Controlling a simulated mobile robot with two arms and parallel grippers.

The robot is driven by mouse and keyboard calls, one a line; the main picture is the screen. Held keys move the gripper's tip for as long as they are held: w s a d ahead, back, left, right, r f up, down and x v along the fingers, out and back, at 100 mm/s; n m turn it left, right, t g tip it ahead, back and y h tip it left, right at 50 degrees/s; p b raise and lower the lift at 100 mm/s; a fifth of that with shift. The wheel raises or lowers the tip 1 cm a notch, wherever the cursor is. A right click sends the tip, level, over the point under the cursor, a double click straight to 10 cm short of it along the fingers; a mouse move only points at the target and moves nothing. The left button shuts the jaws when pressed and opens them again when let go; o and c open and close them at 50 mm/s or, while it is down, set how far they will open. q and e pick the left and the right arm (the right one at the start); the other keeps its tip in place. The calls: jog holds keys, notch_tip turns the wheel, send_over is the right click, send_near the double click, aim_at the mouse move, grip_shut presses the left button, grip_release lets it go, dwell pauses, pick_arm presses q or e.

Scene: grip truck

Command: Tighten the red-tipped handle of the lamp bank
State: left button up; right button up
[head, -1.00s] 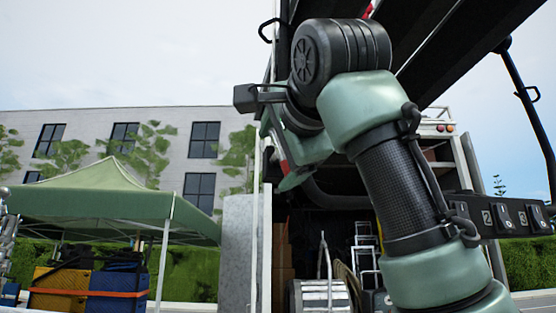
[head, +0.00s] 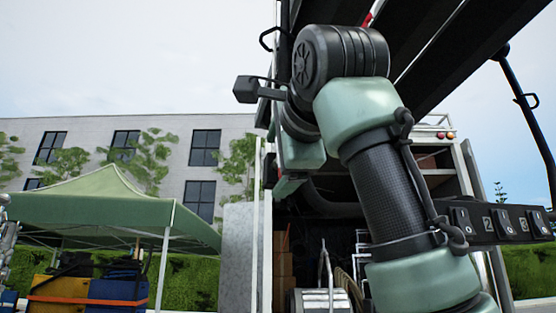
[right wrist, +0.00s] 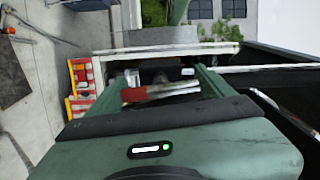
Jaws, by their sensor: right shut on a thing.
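The lamp bank (head: 445,65) shows as long dark panels at the upper right of the head view. In the right wrist view, the red-tipped handle (right wrist: 147,93) is a short red bar with a bare metal part to its right. It lies across between the green fingers of my right gripper (right wrist: 160,88), which is shut on it. In the head view my right gripper (head: 290,182) is at the left side of my raised arm, partly hidden, and the handle cannot be made out there.
A truck's open cargo bay (head: 340,235) lies behind my arm, with a reel and boxes inside. A dark bar with numbered plates (head: 500,222) is at the right. A green canopy (head: 110,210) stands at the left over yellow and blue cases.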

jog(key=o, duration=1.3)
jog(key=b+v, duration=0.3)
jog(key=v, duration=0.5)
jog(key=shift+b, duration=0.3)
jog(key=shift+w, duration=0.15)
jog(key=shift+f, duration=0.1)
